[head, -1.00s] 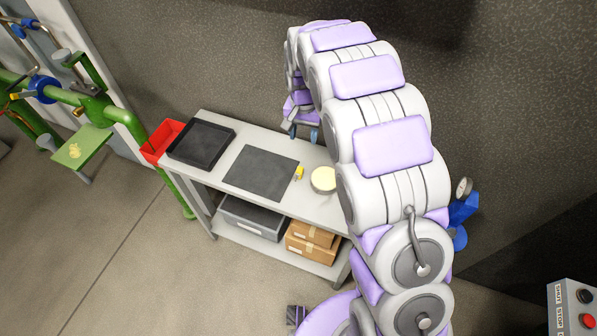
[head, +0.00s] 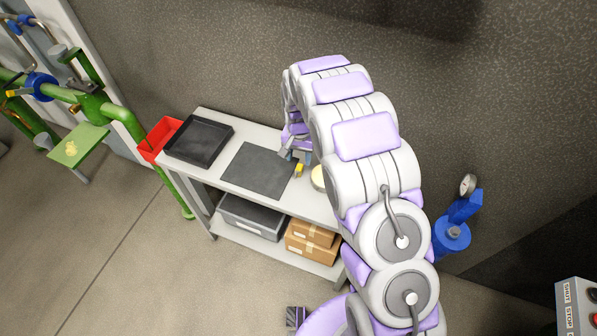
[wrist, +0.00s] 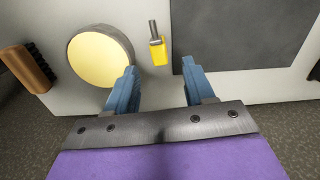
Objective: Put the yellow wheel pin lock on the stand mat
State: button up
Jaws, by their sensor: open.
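The yellow wheel pin lock (head: 299,169) lies on the grey bench top, just right of the dark stand mat (head: 257,170). In the wrist view the pin lock (wrist: 158,52) shows a yellow body with a dark grey pin, between the round cream disc and the mat (wrist: 235,35), apart from both. My gripper (head: 297,155) is over the bench near the mat's right edge. In the wrist view my gripper (wrist: 160,80) has its two blue fingers apart with nothing between them. The pin lock is just beyond the fingertips.
The cream disc (wrist: 100,58) stands beside the pin lock. A black tray (head: 198,141) and a red bin (head: 160,140) are at the bench's left end. A grey crate (head: 252,217) and cardboard boxes (head: 312,240) sit on the lower shelf. The mat's top is bare.

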aim_at(299, 168)
jog(key=f+b, duration=0.1)
jog(key=f, duration=0.4)
jog(key=shift+s+f+b, duration=0.15)
jog(key=shift+s+b, duration=0.05)
jog(key=shift+b, duration=0.15)
grip_shut()
